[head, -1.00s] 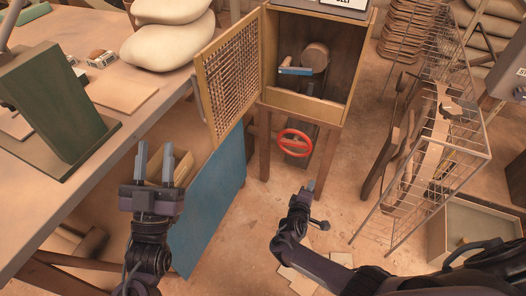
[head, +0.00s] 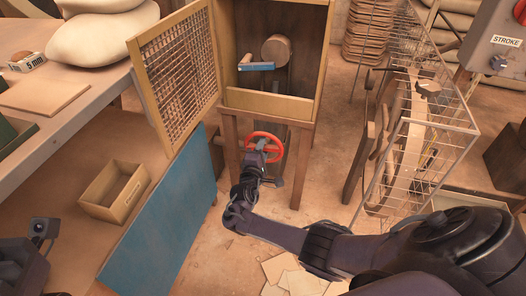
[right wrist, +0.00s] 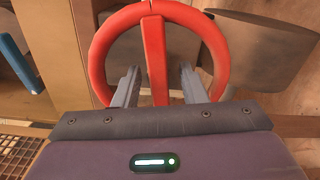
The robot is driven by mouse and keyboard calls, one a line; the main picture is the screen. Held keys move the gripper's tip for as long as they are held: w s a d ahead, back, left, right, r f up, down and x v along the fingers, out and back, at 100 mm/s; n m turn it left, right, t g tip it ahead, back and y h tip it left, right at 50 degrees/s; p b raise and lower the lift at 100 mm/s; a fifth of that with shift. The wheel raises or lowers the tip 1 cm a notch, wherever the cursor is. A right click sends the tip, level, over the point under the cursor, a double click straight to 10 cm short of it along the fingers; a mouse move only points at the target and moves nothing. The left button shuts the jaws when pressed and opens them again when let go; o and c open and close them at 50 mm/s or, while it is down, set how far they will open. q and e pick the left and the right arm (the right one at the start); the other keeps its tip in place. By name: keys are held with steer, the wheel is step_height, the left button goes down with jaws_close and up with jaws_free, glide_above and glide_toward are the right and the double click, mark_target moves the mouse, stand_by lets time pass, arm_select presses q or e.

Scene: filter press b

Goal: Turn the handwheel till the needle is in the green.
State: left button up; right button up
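The red handwheel (head: 282,150) is low under the wooden cabinet, in front of a grey part. In the right wrist view, the handwheel (right wrist: 98,62) fills the upper middle, with a red spoke upright in the picture. My right gripper (head: 262,146) is at the wheel. In the right wrist view, the right gripper (right wrist: 159,74) is open, one finger on each side of the spoke, with gaps between. Part of my left arm's end (head: 35,245) shows at the lower left; its fingers cannot be made out. No needle or green zone is visible.
The cabinet (head: 230,97) stands above the wheel, its mesh door (head: 178,75) open to the left. A blue panel (head: 160,230) leans below. A wire cage (head: 445,128) stands at right. An open wooden box (head: 128,200) lies at left. Floor in front is partly clear.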

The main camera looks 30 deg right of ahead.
steer(key=shift+w+d, duration=0.1)
steer(key=shift+d, duration=0.1)
steer(key=shift+c, duration=0.2)
jaws_close()
steer(key=shift+m, duration=0.4)
steer(key=m, duration=0.3)
steer(key=shift+m, duration=0.3)
steer(key=shift+m+b, duration=0.4)
steer(key=shift+m, duration=1.8)
